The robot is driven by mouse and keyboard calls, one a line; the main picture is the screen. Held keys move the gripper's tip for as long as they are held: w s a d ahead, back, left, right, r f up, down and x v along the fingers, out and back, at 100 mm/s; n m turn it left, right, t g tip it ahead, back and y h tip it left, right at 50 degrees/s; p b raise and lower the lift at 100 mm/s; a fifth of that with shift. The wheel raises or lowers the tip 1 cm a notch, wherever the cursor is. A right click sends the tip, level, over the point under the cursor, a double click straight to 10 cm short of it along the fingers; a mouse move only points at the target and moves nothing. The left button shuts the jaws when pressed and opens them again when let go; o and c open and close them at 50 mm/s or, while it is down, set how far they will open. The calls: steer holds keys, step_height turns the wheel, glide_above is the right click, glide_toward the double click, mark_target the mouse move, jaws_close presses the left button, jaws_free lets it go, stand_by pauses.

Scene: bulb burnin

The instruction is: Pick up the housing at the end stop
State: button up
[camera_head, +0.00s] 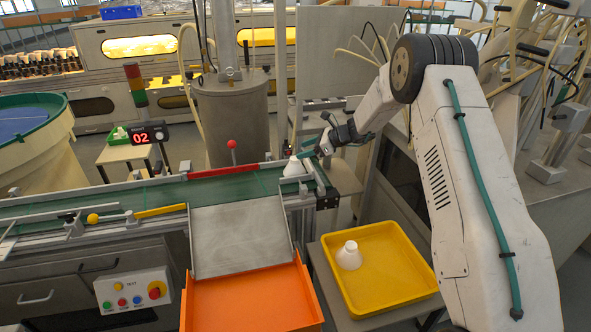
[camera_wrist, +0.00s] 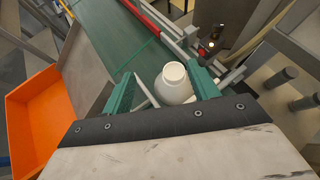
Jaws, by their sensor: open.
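A white housing (camera_head: 294,167) stands upright at the right end of the green conveyor belt, by the end stop (camera_head: 318,174).
A steel chute (camera_head: 240,238) leads from the belt (camera_head: 130,198) down to an orange bin (camera_head: 250,300). A red rail (camera_head: 225,171) runs along the belt's far side. A display reading 02 (camera_head: 148,132) stands behind the belt. The yellow tray has free room.

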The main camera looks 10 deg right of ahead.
mark_target(291, 160)
steer(key=shift+m+t, duration=0.3)
steer(key=shift+m, duration=0.4)
steer(key=w+f, duration=0.2)
steer(key=f, duration=0.1)
steer(key=w+f, duration=0.1)
steer(key=shift+a+f, duration=0.3)
steer(key=shift+a, duration=0.1)
steer(key=x, duration=0.5)
steer(key=shift+s+a+f, duration=0.1)
steer(key=shift+f, duration=0.1)
steer(key=shift+c, duration=0.2)
steer(key=c, duration=1)
